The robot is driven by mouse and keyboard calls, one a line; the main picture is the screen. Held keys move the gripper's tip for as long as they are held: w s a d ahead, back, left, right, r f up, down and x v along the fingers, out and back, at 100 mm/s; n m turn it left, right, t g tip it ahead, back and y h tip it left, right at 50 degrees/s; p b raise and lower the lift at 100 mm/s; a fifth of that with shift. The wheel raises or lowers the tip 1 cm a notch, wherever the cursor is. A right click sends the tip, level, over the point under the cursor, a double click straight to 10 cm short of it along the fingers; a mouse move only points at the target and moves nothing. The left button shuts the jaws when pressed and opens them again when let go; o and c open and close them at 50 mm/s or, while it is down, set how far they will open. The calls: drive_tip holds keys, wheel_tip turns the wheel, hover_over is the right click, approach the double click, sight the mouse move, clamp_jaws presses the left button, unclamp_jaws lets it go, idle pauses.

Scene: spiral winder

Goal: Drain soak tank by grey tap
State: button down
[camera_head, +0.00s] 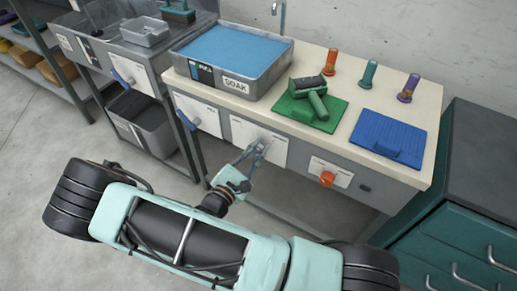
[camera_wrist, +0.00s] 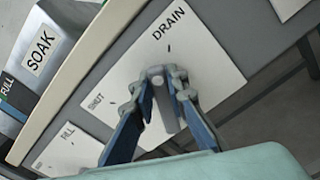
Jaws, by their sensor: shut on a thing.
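The soak tank (camera_head: 270,72) is a grey tray filled with blue water on the counter at the upper middle, labelled SOAK. Its corner also shows in the wrist view (camera_wrist: 62,50). Below it on the counter front is a white panel (camera_wrist: 205,65) marked DRAIN and SHUT, which also shows in the head view (camera_head: 240,129). The grey tap (camera_wrist: 165,108) sits on this panel. My gripper (camera_wrist: 166,78) is shut on the tap, with a finger on each side. In the head view my gripper (camera_head: 258,148) reaches the panel and hides most of the tap.
Left of the drain panel is a fill panel (camera_head: 186,104) with a blue lever (camera_head: 194,122). An orange knob (camera_head: 327,178) is at right. A green tool on a green mat (camera_head: 291,110), a blue mat (camera_head: 388,135) and three spools stand on the counter. Teal drawers (camera_head: 440,262) stand at right.

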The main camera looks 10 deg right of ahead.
drive_tip(key=c, duration=1.9)
unclamp_jaws()
drive_tip(key=v, duration=1.2)
